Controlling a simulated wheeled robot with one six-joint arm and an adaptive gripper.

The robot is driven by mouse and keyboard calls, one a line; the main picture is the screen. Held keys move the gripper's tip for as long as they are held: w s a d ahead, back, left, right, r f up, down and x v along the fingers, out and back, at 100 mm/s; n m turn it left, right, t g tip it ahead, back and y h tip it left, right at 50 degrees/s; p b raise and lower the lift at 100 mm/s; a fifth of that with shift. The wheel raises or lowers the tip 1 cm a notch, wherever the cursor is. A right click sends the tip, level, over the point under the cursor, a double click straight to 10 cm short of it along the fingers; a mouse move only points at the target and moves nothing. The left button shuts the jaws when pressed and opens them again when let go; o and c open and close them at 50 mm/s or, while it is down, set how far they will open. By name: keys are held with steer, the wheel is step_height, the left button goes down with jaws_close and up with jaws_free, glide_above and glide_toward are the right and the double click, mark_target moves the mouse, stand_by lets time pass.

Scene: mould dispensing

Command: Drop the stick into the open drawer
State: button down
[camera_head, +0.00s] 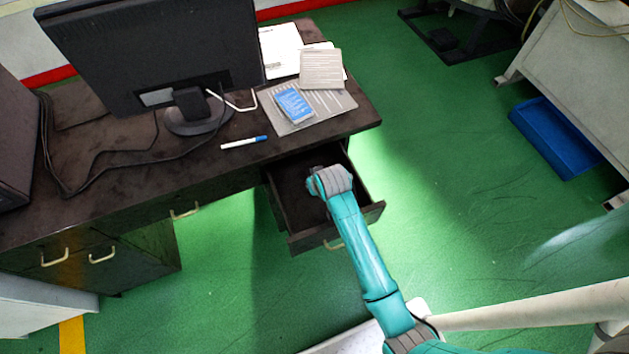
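The open drawer (308,241) is dark brown and pulled out from under the right end of the desk. My teal arm reaches over its front edge. My arm's wrist is above the drawer's inside, and my gripper (315,172) is mostly hidden behind it. I cannot tell whether the gripper is open or shut, or whether it holds anything. A white stick-like marker with a blue end (244,143) lies on the desk near its front edge, left of the drawer. No other stick shows. Part of the drawer's floor is hidden by my arm.
The dark desk (195,170) carries a monitor (160,55), cables, papers (322,68) and a blue packet (294,103). Closed drawers with pale handles (103,257) are at left. A blue bin (555,138) is on the right. Green floor is clear between.

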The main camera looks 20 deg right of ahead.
steer(key=shift+f, duration=0.15)
steer(key=c, duration=0.9)
jaws_free()
step_height(320, 180, up, 10)
steer(key=shift+f, duration=0.1)
